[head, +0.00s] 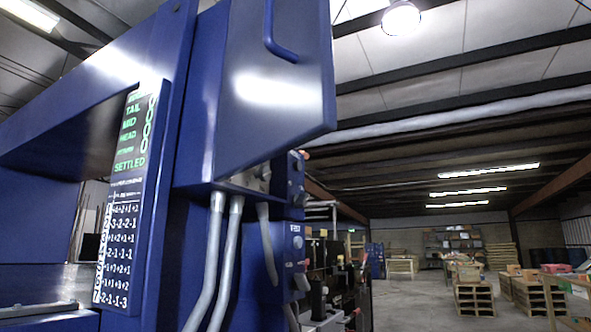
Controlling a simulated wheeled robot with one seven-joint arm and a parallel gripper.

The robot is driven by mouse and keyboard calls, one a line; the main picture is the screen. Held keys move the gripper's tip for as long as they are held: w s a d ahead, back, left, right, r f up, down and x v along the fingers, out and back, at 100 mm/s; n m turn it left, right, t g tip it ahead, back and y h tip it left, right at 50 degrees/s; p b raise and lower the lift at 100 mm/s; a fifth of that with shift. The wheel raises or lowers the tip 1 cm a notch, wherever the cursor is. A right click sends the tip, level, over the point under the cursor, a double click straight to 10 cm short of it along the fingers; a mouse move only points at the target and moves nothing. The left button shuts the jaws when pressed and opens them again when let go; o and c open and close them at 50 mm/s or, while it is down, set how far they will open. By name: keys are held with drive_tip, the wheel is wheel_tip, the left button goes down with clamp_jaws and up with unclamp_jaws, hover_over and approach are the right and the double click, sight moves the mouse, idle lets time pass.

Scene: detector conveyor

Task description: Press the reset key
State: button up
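A narrow blue control box (294,225) is fixed to the right side of the blue machine (185,100), seen at a steep angle. It carries a few small round controls, one a pale button (298,243) just under a small white label. The label is too small to read surely, so I cannot tell which control is the reset key. A black display panel (125,200) on the machine's left post shows green lines reading TAIL, MID, HEAD and SETTLED, with numbered rows of white figures below. My gripper is not in view.
A blue cabinet door (275,85) with a bar handle juts out above the control box. Grey conduits (213,260) run down beside it. Dark equipment (335,270) stands just right of the box. Pallets (474,298) and open floor (415,300) lie farther right.

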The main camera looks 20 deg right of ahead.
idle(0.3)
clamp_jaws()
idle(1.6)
